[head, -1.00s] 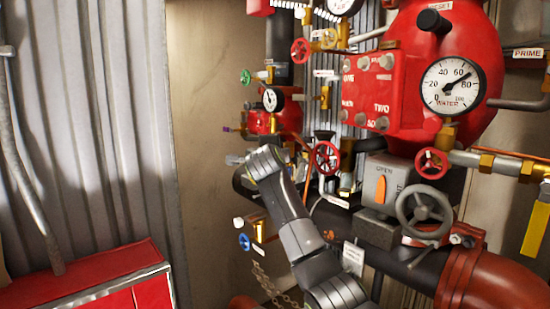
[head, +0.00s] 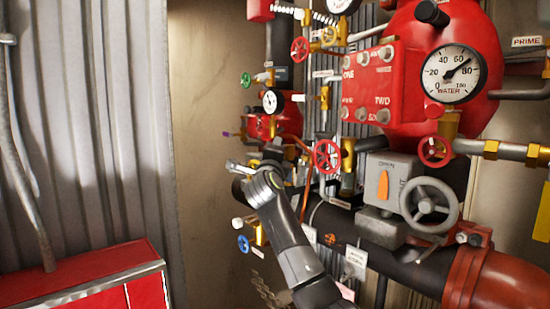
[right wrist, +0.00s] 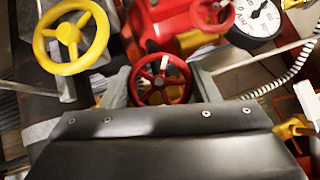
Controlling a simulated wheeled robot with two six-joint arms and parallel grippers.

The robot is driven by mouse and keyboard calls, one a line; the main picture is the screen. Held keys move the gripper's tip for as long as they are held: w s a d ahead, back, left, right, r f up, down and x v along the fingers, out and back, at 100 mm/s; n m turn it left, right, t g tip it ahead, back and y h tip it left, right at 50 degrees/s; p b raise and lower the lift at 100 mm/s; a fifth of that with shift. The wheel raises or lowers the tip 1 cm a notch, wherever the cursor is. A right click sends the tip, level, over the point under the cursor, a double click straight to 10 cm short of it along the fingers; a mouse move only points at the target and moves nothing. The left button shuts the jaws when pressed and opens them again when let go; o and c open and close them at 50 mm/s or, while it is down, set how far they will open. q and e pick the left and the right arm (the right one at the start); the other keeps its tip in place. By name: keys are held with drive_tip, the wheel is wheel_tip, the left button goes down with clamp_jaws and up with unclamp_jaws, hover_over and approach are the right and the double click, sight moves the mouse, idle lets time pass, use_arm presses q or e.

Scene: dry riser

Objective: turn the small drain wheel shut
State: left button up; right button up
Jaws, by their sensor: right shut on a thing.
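A small red handwheel (right wrist: 160,80) sits in the middle of the right wrist view, between the fingers of my right gripper (right wrist: 162,88). The fingers are closed on its rim from both sides. In the head view my right gripper (head: 238,168) is at the lower left of the pipework, and the wheel it holds is hidden there. I cannot read a label naming this wheel as the drain. My left gripper is not in view.
A yellow handwheel (right wrist: 70,38) and another red wheel (right wrist: 212,12) are close by in the wrist view. In the head view, a red wheel (head: 327,156), a blue wheel (head: 243,243) and a grey handwheel (head: 428,203) surround my arm. A red cabinet (head: 80,285) stands lower left.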

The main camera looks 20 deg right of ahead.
drive_tip(key=shift+f, duration=0.15)
drive_tip(key=o, duration=0.7)
drive_tip(key=p+v, duration=0.1)
drive_tip(key=v, duration=1.6)
drive_tip(key=shift+s+a, duration=0.15)
